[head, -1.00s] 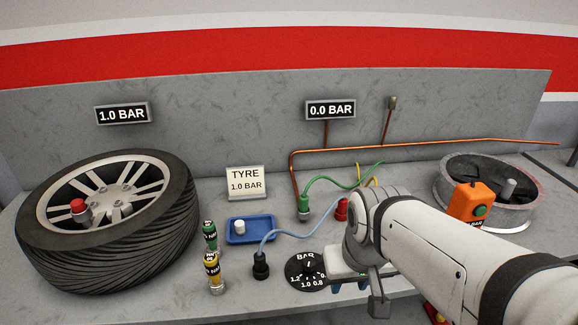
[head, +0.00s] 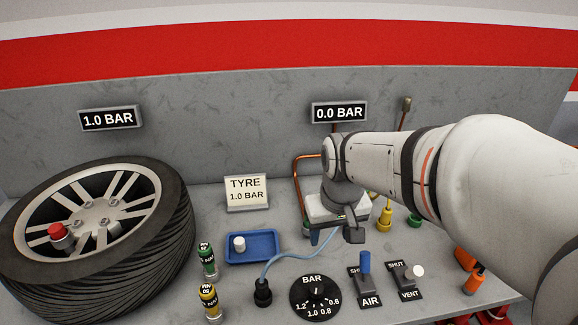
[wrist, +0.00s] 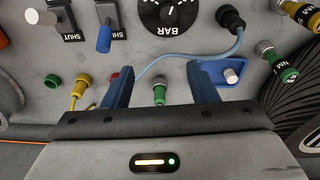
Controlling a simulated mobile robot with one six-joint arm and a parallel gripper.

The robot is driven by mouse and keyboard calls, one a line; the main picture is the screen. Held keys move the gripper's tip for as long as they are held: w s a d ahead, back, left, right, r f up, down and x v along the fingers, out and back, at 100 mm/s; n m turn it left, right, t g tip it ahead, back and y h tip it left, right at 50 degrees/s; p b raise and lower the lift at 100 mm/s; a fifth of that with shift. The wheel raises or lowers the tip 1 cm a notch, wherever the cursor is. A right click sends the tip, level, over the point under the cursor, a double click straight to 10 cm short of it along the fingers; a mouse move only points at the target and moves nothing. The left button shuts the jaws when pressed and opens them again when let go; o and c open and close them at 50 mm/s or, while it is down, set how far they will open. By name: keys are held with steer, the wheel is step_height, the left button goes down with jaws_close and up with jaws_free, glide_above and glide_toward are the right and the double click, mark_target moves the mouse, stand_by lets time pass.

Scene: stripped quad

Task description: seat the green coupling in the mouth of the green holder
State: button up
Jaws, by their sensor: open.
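The green coupling (wrist: 159,95), a small green body with a silver collar, stands on the bench in the wrist view. It lies in line with the gap between my two blue fingers. My gripper (wrist: 160,76) is open, with nothing visibly held. In the head view my gripper (head: 322,236) is over the back of the bench and hides most of the coupling. A green ring-shaped piece (wrist: 53,81), apparently the green holder, is at the left in the wrist view, past the yellow fitting; it also shows in the head view (head: 414,220).
A yellow fitting (head: 385,217) stands between coupling and holder. A red fitting (wrist: 115,76) is beside one finger. The tyre (head: 110,270) is left.

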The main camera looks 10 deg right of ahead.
steer(key=w+f+p, duration=0.1)
steer(key=w+f, duration=0.1)
steer(key=w, duration=0.4)
steer(key=w+f+n+g+p, duration=0.1)
steer(key=w+f, duration=0.2)
steer(key=w, duration=0.4)
steer(key=w+f+n+p, duration=0.1)
steer(key=w+f, duration=0.2)
steer(key=w, duration=0.3)
steer(key=shift+w+d+f+g, duration=0.15)
steer(key=shift+w+g, duration=0.25)
step_height(320, 180, down, 6)
steer(key=shift+f+p, duration=0.2)
steer(key=shift+p, duration=0.55)
steer(key=shift+f, duration=0.5)
steer(key=c, duration=1.1)
steer(key=shift+r, duration=0.1)
